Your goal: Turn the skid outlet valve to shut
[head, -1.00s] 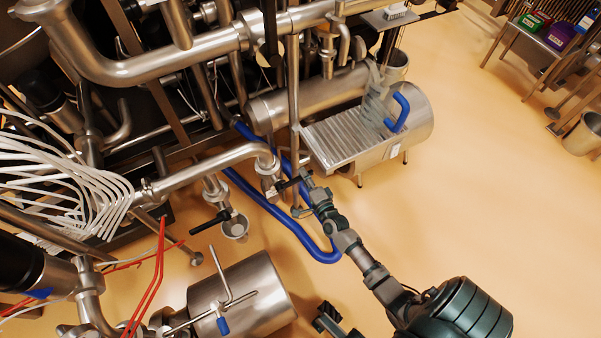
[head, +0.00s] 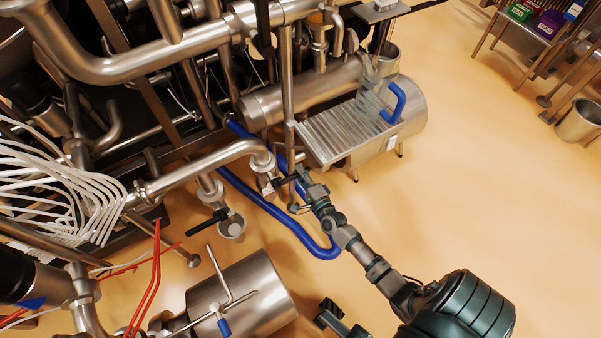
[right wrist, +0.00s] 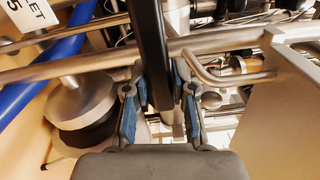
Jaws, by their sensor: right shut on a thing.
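The skid outlet valve (head: 264,183) sits below the bend of a steel pipe in the head view, with a white tag on it. Its black handle (head: 288,182) points right toward my right gripper (head: 303,176). In the right wrist view the black handle (right wrist: 150,55) runs between the two blue-padded fingers of my right gripper (right wrist: 158,88), which is shut on it. The tag (right wrist: 30,14) shows there at the top left, partly cut off. A dark gripper, which looks like my left one (head: 325,311), is at the bottom of the head view, away from the valve; its finger gap is unclear.
A blue hose (head: 275,213) loops on the floor close to my right gripper. Another black-handled valve (head: 208,222) stands to the left. A steel vessel (head: 255,293) lies in front. A ribbed steel tray (head: 335,133) is behind the gripper.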

